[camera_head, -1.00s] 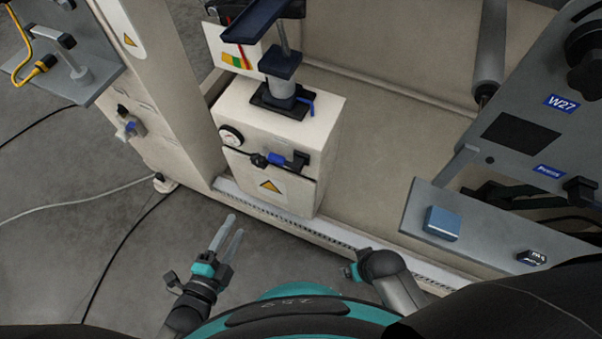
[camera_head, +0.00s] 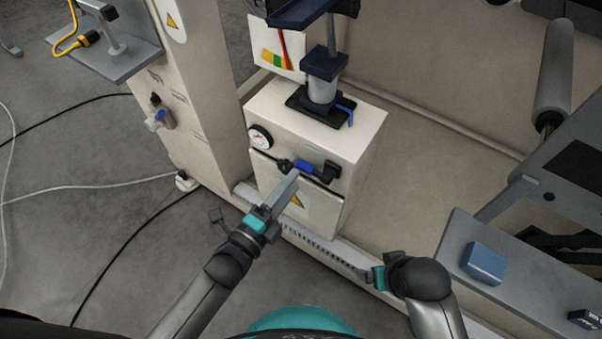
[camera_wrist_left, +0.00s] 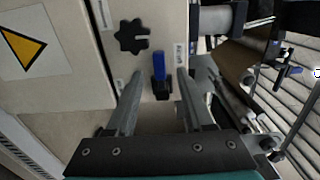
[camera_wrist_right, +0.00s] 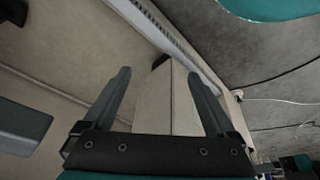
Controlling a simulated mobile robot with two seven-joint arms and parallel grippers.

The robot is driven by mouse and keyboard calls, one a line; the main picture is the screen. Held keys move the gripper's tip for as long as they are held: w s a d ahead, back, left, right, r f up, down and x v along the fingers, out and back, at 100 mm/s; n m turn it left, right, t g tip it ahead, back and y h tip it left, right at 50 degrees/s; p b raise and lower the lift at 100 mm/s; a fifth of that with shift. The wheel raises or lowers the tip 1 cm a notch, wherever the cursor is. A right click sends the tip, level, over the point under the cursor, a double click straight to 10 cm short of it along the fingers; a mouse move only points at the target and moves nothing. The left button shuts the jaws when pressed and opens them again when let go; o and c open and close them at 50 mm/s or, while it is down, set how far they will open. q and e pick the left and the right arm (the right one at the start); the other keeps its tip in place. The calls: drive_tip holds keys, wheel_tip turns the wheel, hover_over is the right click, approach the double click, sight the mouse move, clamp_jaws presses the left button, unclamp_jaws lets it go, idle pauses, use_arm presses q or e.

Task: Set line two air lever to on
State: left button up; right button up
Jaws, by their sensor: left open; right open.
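A blue-handled lever (camera_head: 305,167) with a black valve body is on the front of a cream box, below a round gauge. Its handle lies sideways across the front. In the left wrist view the blue lever (camera_wrist_left: 159,66) shows between the fingers, near a black star-shaped knob (camera_wrist_left: 132,37). My left gripper (camera_head: 293,181) is open just in front of the lever; I see no grip on it. I cannot read a label telling which line it belongs to. My right gripper (camera_wrist_right: 158,75) is open and empty, low by the machine's base rail.
The cream box (camera_head: 355,150) carries a gauge (camera_head: 260,137) and a second blue lever (camera_head: 346,110) on top. Another blue-handled valve (camera_head: 156,119) is on the column at left. A grey shelf with a blue block (camera_head: 484,263) stands at right. Cables lie on the floor.

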sight(303, 170)
use_arm(q)
drive_tip(key=shift+b+x, duration=0.55)
drive_tip(key=shift+x, duration=1.65)
use_arm(e)
drive_tip(key=shift+w+r+t, duration=0.15)
drive_tip(key=shift+r, duration=0.6)
drive_tip(key=shift+w+r+t, duration=0.1)
drive_tip(key=shift+r+t, duration=0.05)
drive_tip(key=shift+r, duration=0.6)
use_arm(q)
drive_tip(key=shift+c, duration=0.2)
clamp_jaws()
